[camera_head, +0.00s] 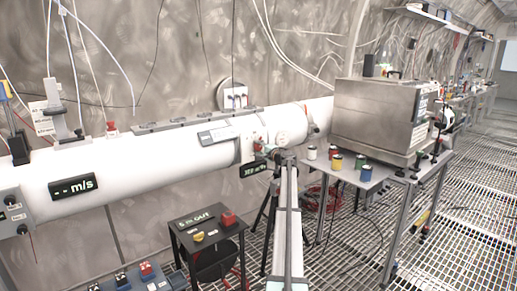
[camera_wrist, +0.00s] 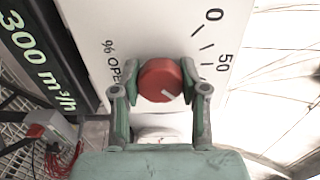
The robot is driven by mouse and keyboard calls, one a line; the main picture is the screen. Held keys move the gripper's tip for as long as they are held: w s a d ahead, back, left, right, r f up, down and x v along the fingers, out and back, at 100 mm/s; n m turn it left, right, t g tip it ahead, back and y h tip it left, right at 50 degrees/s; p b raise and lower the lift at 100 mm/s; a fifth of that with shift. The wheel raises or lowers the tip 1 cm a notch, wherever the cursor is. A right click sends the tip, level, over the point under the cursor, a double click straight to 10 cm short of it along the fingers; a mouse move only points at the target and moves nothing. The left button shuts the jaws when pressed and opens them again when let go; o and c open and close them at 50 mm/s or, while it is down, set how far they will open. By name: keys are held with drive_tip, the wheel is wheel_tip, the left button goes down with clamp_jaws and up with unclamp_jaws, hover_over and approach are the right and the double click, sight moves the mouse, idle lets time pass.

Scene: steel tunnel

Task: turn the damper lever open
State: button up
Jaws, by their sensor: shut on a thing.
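The damper lever shows as a round red knob (camera_wrist: 161,80) in the wrist view, with a short white line towards its lower right. It sits on a white scale plate (camera_wrist: 150,28) marked "% OPEN", with 0 and 50 at the upper right; the rest of the scale is hidden. My gripper (camera_wrist: 160,92) is shut on the red knob, one finger on each side. In the head view the knob (camera_head: 258,146) is small and partly hidden at the end of my arm, on the side of the white duct (camera_head: 150,152).
A dark display (camera_wrist: 38,62) reading 300 m³/h is left of the plate. In the head view a small black table (camera_head: 207,226) stands left of my arm. A table with colored cans (camera_head: 366,173) and a large metal box (camera_head: 380,117) are on the right.

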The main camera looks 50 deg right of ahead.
drive_tip(key=shift+w+r, duration=0.1)
drive_tip(key=o, duration=1.1)
drive_tip(key=shift+o, duration=0.2)
drive_tip(key=v, duration=1.2)
